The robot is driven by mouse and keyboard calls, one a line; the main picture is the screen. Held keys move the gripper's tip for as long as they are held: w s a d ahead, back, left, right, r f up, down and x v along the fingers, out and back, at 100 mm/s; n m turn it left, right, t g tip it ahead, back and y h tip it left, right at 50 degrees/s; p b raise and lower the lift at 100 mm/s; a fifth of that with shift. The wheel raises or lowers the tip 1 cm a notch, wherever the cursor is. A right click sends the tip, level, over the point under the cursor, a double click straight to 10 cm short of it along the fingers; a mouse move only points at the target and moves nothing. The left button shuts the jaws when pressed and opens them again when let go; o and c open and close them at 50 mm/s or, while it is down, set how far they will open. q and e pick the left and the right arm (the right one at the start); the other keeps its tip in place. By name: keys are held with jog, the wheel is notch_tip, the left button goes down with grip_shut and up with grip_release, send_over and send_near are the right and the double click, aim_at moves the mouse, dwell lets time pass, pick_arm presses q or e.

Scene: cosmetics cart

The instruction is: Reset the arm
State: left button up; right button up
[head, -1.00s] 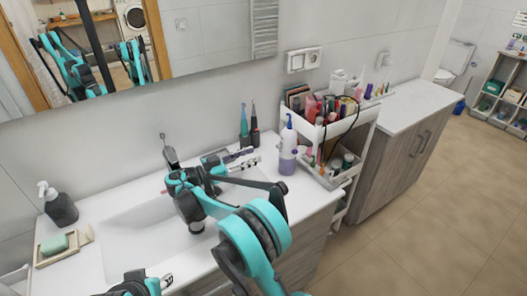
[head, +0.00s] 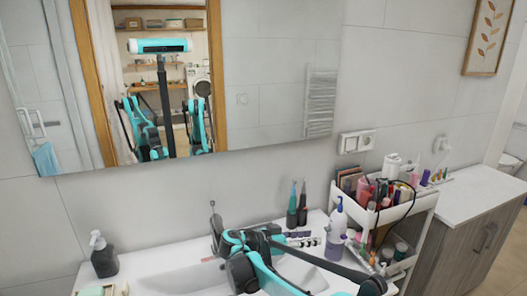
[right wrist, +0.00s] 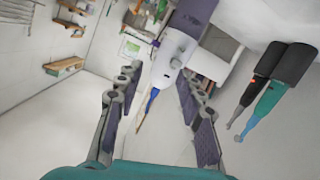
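My right gripper (head: 308,239) is over the back right of the sink, just left of a white pump bottle with purple liquid (head: 336,232). In the right wrist view, its two dark padded fingers (right wrist: 158,80) stand apart with nothing held between them. The white bottle (right wrist: 174,52) shows beyond the fingertips, between them in the picture. My left gripper is not directly in view; both my arms show as reflections in the mirror (head: 270,90).
Two upright toothbrush-like tools (head: 297,204) stand behind the gripper. A dark soap dispenser (head: 104,258) is at the left. A white cart (head: 408,212) full of cosmetics stands right of the sink, beside a cabinet with a white top (head: 485,195).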

jog(key=s+d+n+y, duration=0.6)
jog(key=s+d+y, duration=0.15)
jog(key=s, duration=0.65)
jog(key=s+a+f+n+y, duration=0.2)
jog(key=s+f+y, duration=0.1)
jog(key=s, duration=0.5)
jog(key=s+a+f+n+t+y, duration=0.1)
jog(key=s+a+f+n+y, duration=0.1)
jog(key=s, duration=0.7)
notch_tip(320, 180, down, 3)
jog(key=shift+a+r+n+y, duration=0.15)
jog(key=shift+n+y, duration=0.25)
jog(key=shift+y, duration=0.45)
